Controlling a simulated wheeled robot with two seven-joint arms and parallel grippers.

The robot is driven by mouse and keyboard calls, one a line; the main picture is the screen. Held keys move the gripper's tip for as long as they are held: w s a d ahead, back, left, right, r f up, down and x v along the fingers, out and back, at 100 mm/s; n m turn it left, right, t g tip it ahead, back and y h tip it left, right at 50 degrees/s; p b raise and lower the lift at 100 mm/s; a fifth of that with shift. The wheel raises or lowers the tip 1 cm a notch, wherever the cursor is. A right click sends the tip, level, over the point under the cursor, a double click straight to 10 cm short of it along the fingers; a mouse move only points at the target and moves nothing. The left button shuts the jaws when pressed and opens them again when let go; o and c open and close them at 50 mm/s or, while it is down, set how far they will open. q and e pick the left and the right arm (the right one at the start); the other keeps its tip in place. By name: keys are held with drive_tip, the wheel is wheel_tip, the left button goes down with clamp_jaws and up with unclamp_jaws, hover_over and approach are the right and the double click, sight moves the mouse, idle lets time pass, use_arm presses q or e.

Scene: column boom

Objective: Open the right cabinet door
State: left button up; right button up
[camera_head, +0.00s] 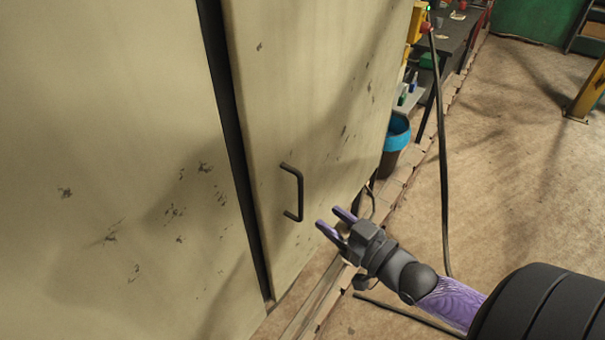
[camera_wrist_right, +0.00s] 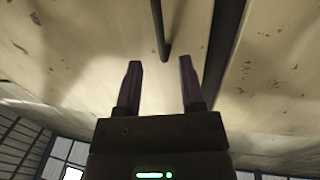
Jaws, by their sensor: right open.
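The right cabinet door (camera_head: 315,80) is a scuffed cream panel, with a dark vertical gap (camera_head: 238,140) between it and the left panel (camera_head: 105,150). A black bar handle (camera_head: 299,192) sits upright on the right door. My right gripper (camera_head: 332,219) is open and empty, just right of and below the handle, apart from it in the head view. In the right wrist view the two purple fingers (camera_wrist_right: 160,75) point at the door, and the dark handle (camera_wrist_right: 160,35) shows beyond and between their tips. My left gripper is not in view.
A blue-rimmed bin (camera_head: 397,132) and a workbench (camera_head: 450,40) stand beyond the cabinet. A black cable (camera_head: 441,150) hangs down to the floor. The concrete floor (camera_head: 520,140) at the right is mostly clear. A yellow post (camera_head: 588,95) stands at the far right.

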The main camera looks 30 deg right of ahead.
drive_tip(key=b, duration=0.1)
hover_over(301, 220)
drive_tip(key=shift+w+d+f+b, duration=0.15)
drive_tip(key=shift+d+b, duration=0.05)
drive_tip(key=shift+b, duration=0.1)
drive_tip(key=shift+w, duration=0.15)
clamp_jaws()
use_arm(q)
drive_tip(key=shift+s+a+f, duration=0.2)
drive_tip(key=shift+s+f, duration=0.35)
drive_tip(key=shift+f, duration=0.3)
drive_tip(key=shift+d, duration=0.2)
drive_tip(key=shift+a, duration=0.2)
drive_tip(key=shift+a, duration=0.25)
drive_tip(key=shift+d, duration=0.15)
